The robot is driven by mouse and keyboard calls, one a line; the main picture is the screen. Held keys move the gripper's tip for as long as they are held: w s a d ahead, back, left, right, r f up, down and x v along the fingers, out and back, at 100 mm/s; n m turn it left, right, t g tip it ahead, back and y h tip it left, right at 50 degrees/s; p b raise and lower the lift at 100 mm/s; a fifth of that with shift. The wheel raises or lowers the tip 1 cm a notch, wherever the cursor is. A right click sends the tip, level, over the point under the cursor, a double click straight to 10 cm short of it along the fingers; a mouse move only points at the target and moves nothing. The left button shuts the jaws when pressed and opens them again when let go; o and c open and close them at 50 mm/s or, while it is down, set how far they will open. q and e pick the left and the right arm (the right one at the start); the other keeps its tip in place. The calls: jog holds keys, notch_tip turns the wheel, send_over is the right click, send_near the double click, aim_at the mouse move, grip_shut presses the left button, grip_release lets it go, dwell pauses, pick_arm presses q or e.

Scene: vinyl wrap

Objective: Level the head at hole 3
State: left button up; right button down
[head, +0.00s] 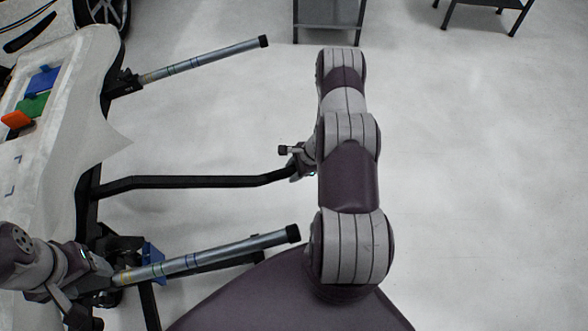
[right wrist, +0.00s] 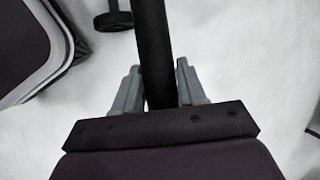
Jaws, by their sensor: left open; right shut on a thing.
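The stand's head carries a white-covered panel (head: 75,110) on the left of the head view. A long black bar (head: 190,182) runs from beneath the panel to the right. My right gripper (head: 300,163) is shut on the bar's far end. In the right wrist view the black bar (right wrist: 153,50) passes between the two grey fingers (right wrist: 155,88). My left gripper (head: 98,280) is open at the lower left, close to the near end of the lower silver tube (head: 205,260). I cannot tell whether it touches the tube. No hole numbers are legible.
An upper silver tube (head: 205,57) sticks out to the right. A blue part (head: 152,262) sits by the lower tube. Blue, green (head: 35,105) and orange pieces lie on the panel. A grey cabinet (head: 328,14) stands at the back.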

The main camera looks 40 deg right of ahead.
notch_tip(320, 180, down, 10)
jog(key=a+y+b, duration=0.1)
jog(key=b, duration=0.7)
jog(key=shift+w+a+t+y, duration=0.2)
jog(key=shift+w+t+y, duration=0.1)
jog(key=shift+t+y, duration=0.1)
jog(key=c, duration=0.7)
grip_release()
jog(key=shift+r, duration=0.1)
jog(key=shift+c, duration=0.2)
jog(key=shift+d, duration=0.1)
